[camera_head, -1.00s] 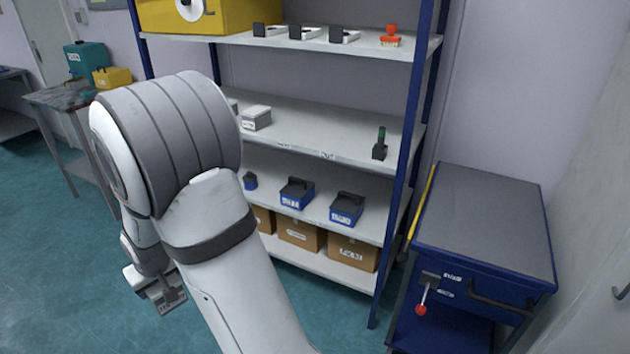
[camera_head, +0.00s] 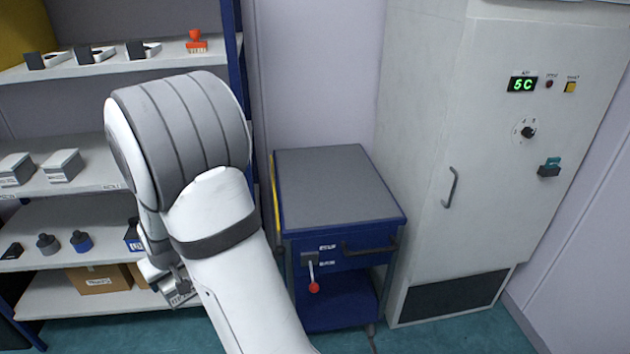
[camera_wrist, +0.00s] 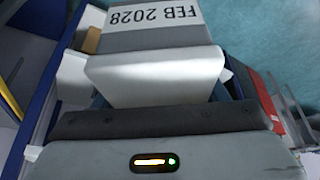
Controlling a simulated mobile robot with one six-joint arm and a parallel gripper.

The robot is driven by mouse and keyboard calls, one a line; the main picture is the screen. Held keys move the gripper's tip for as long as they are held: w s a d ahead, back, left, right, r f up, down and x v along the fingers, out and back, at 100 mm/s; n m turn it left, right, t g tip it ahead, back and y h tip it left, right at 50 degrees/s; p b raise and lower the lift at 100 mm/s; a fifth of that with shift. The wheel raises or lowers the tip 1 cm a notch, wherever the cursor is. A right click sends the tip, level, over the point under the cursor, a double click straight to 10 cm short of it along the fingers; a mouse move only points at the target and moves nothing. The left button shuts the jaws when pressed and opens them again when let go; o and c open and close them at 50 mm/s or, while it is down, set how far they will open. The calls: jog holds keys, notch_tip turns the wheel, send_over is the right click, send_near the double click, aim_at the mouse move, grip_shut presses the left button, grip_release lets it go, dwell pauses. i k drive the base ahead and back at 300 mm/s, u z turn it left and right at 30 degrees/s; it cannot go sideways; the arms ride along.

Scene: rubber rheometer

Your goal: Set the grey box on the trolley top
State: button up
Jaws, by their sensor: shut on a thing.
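My gripper (camera_head: 172,284) hangs low at the left of the head view, partly hidden behind my own arm. In the wrist view the grey box (camera_wrist: 155,38) bears a white label reading FEB 2028, upside down in the picture. The blue trolley (camera_head: 345,258) stands right of my arm. Its flat dark grey top (camera_head: 335,186) is bare. The box is apart from the trolley, to its left in the head view.
A shelf rack (camera_head: 75,115) with boxes, blue containers and a red stamp (camera_head: 196,42) stands at the left. A tall white cabinet (camera_head: 440,130) reading 5C stands close on the trolley's right. A red-knobbed lever (camera_head: 313,286) juts from the trolley's front.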

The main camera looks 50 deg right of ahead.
aim_at(337, 200)
jog(key=z, duration=1.3)
jog(key=i, duration=1.05)
jog(key=z, duration=0.1)
